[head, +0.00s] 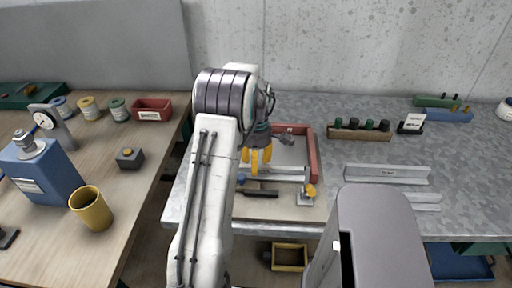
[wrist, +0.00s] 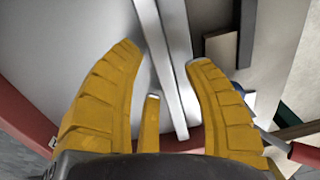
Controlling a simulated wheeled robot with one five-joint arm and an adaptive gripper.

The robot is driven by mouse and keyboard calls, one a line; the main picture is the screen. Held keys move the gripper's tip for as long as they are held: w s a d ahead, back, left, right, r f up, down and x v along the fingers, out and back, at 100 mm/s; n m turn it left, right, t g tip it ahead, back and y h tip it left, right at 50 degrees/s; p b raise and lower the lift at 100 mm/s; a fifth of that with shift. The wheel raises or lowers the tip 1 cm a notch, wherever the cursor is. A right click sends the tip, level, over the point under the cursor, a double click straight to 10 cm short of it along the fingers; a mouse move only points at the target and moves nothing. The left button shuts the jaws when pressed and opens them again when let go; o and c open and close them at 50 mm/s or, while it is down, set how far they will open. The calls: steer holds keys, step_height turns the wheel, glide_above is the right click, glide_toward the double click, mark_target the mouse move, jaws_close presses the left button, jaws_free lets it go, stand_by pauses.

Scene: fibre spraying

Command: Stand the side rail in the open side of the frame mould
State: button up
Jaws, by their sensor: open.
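The frame mould (head: 314,158) has red walls at its back and right in the head view. Its red wall also shows at the lower left of the wrist view (wrist: 22,112). The grey metal side rail (head: 285,173) lies along the mould's front side. In the wrist view the rail (wrist: 160,48) runs lengthwise between my fingers, its lower end near a red wall. I cannot tell whether it is fully seated. My gripper (head: 256,160) is open above the rail's left part, with yellow fingers (wrist: 164,60) on both sides and gaps showing. My arm hides the mould's left side.
A clamp with a yellow knob (head: 306,196) stands at the mould's front right corner. A dark bar (head: 259,193) lies in front of the rail. Grey metal channels (head: 387,174) lie to the right.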

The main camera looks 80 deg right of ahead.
step_height(320, 180, up, 22)
steer(key=d, duration=0.1)
steer(key=shift+d, duration=0.2)
stand_by(0.8)
stand_by(0.4)
